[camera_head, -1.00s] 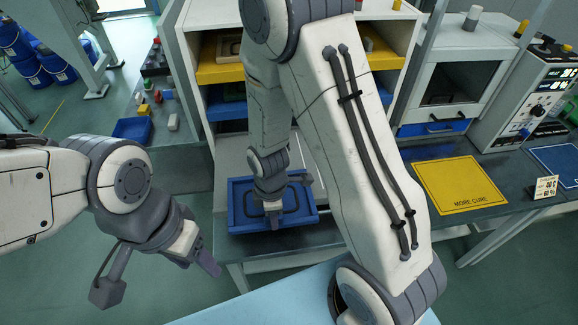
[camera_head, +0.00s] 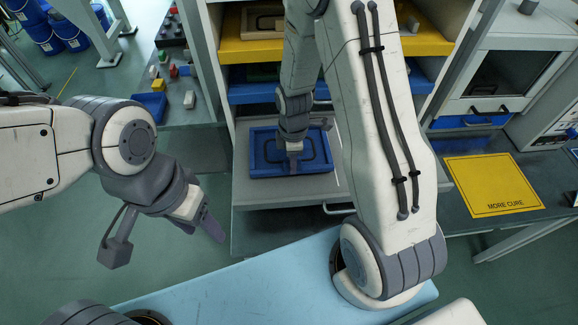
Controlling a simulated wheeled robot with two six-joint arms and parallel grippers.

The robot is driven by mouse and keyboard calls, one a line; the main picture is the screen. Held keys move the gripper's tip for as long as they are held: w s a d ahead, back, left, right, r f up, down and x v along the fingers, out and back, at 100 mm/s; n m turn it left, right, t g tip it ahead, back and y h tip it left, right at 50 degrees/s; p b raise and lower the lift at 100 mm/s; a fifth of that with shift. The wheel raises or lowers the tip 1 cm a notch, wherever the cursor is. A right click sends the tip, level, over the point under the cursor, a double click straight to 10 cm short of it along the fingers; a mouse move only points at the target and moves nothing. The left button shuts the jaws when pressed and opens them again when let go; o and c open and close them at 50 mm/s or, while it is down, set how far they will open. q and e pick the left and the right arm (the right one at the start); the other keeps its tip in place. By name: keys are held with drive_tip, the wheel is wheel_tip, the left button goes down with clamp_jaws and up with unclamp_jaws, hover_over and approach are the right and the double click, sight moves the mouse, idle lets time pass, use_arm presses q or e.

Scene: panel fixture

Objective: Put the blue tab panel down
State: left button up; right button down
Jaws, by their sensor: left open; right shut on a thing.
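The blue tab panel (camera_head: 262,168) looks like a shallow blue tray-like piece with a raised rim and a dark rounded outline inside. It lies level at or just over a grey pull-out surface (camera_head: 250,192) low in the cabinet; whether it touches cannot be told. My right gripper (camera_head: 293,166) points down at its near middle and is shut on it. The fingertips are small and partly merge with the panel. My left gripper (camera_head: 212,226) is open and empty, to the left and nearer, apart from the cabinet.
Above are a yellow shelf (camera_head: 235,48) and a blue shelf (camera_head: 250,92) in the cabinet. A yellow "MORE CURE" mat (camera_head: 490,180) lies on the right bench. A side bench (camera_head: 185,113) at the left holds small parts and a blue bin (camera_head: 150,106).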

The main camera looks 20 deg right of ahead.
wheel_tip(320, 180, down, 2)
drive_tip(key=shift+w+f+b, duration=0.1)
drive_tip(key=shift+f+b, duration=0.15)
drive_tip(key=shift+b, duration=0.35)
drive_tip(key=shift+r, duration=0.15)
drive_tip(key=c, duration=0.8)
unclamp_jaws()
use_arm(q)
wheel_tip(320, 180, down, 2)
drive_tip(key=shift+a+f, duration=0.1)
drive_tip(key=shift+a, duration=0.05)
